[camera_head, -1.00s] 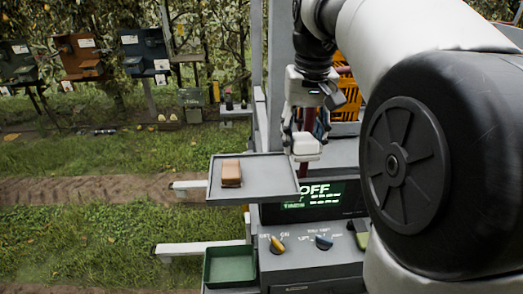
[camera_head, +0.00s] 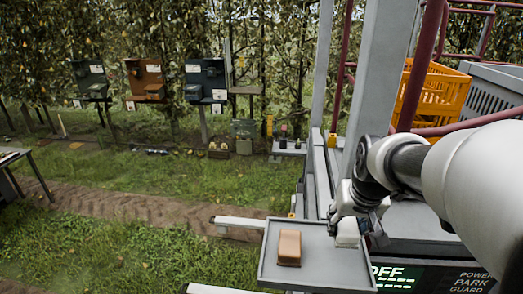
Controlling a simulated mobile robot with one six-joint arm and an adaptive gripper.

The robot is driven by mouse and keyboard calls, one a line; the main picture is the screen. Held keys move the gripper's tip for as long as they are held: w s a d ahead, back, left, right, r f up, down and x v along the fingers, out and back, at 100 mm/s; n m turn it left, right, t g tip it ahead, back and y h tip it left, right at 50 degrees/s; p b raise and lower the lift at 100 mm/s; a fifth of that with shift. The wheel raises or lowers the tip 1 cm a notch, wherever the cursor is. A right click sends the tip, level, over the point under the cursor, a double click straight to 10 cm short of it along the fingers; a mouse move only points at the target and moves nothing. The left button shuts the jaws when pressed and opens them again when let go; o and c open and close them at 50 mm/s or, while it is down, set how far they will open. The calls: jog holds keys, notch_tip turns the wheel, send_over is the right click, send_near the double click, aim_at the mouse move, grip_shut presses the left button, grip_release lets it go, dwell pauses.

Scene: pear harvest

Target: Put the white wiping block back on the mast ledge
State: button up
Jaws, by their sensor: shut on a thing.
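The white wiping block (camera_head: 348,232) is held at the lower end of my gripper (camera_head: 350,218), which points down with its jaws shut on it. The block appears over the back right corner of a flat grey rimmed tray (camera_head: 268,248), which looks like the mast ledge. I cannot tell whether the block touches the tray or hangs just above it. The tall grey mast (camera_head: 386,85) rises behind my gripper. My wrist hides part of the mast's foot and the tray's right rim.
A brown block (camera_head: 289,248) lies on the left part of the tray. A lit display (camera_head: 395,278) sits below the tray's right side. An orange crate (camera_head: 443,98) and a grey crate (camera_head: 495,92) stand behind red rails.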

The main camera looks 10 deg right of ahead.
aim_at(350, 234)
notch_tip(350, 234, down, 8)
jog(key=shift+r, duration=0.1)
dwell(0.4)
jog(key=o, duration=0.9)
jog(key=shift+o, duration=0.2)
jog(key=v, duration=1.1)
jog(key=shift+s+r, duration=0.15)
jog(key=shift+r, duration=0.1)
jog(key=s+a+f+n+y, duration=0.1)
jog(key=s+a+f+n, duration=0.1)
jog(key=s+a, duration=0.9)
jog(key=s+n, duration=0.1)
jog(key=s, duration=0.3)
